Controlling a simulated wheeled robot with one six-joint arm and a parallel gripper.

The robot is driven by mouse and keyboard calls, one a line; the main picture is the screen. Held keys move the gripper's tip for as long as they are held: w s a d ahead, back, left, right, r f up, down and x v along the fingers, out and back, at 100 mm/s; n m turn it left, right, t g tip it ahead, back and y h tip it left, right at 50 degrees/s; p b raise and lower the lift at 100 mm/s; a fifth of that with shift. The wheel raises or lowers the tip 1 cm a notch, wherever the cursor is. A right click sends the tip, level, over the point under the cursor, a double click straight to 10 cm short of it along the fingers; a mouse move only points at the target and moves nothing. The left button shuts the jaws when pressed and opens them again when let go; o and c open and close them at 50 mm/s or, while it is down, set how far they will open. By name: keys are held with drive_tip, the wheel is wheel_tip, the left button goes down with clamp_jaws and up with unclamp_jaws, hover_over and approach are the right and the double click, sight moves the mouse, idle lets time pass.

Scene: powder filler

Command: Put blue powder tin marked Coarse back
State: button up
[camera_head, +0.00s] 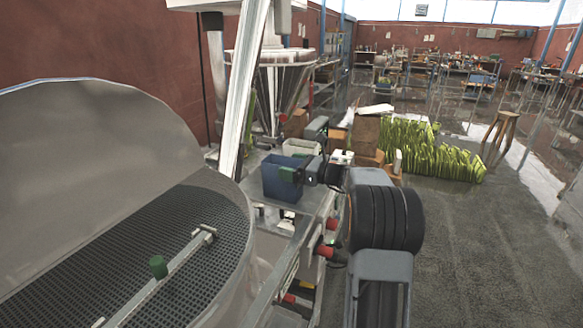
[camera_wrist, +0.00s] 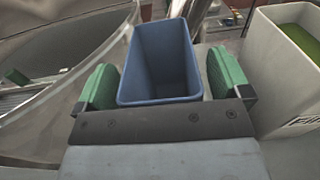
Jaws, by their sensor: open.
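The blue tin (camera_head: 282,180) stands upright on a grey metal surface beside the large steel drum, in the head view. In the wrist view the blue tin (camera_wrist: 163,62) sits between the two green finger pads of my gripper (camera_wrist: 160,82), which is open with a small gap on each side. The tin's inside looks empty. No marking on the tin shows from here. In the head view my gripper (camera_head: 290,172) is at the tin's right side, partly covering it.
A white bin (camera_wrist: 290,75) with green contents and partly visible lettering stands right of the blue tin; it shows behind it in the head view (camera_head: 301,148). The steel drum (camera_head: 215,215) with its mesh is at left. A slanted metal post (camera_head: 243,90) rises close by. Cardboard boxes (camera_head: 366,135) stand behind.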

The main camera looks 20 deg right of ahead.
drive_tip(key=b+v, duration=0.2)
drive_tip(key=v, duration=1)
idle(0.3)
